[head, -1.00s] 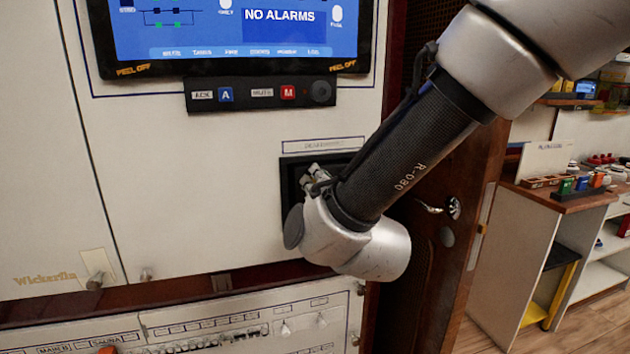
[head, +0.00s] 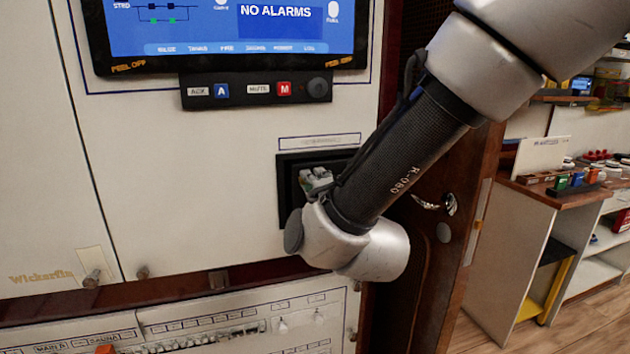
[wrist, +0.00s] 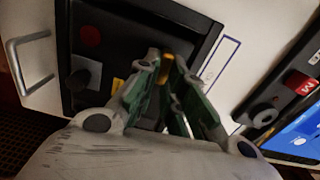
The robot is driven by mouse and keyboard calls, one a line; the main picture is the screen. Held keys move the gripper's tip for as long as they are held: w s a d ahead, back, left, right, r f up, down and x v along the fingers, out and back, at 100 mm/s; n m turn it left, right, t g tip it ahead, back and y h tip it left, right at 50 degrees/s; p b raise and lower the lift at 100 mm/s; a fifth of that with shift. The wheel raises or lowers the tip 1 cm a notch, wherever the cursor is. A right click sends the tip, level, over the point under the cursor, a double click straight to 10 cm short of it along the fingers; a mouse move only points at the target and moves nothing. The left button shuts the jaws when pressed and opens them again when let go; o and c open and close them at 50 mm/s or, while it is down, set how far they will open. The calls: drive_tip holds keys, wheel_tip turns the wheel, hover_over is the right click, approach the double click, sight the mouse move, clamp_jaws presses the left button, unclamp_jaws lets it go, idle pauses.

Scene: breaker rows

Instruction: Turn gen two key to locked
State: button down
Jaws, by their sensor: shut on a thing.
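My gripper (wrist: 166,70) is in front of the dark recessed panel (wrist: 120,35) and is shut on a small yellow-orange piece (wrist: 167,66), which I take for the gen two key. Its fingers with green pads come together there, and they hide most of the key and its markings, so I cannot read its position. In the head view, my gripper (head: 316,180) reaches into the same recess (head: 289,200), largely hidden behind my own wrist.
The recess also holds a red round part (wrist: 90,37) and a dark knob (wrist: 79,80). A metal handle (wrist: 16,66) stands out at left. Above the recess are the alarm button strip (head: 257,91) and a screen (head: 200,30). A wooden door (head: 440,245) stands at right.

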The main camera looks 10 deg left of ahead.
drive_tip(key=shift+f+m, duration=0.15)
drive_tip(key=shift+m, duration=0.25)
drive_tip(key=c, duration=1.5)
unclamp_jaws()
drive_tip(key=v, duration=1.2)
drive_tip(key=shift+s, duration=0.1)
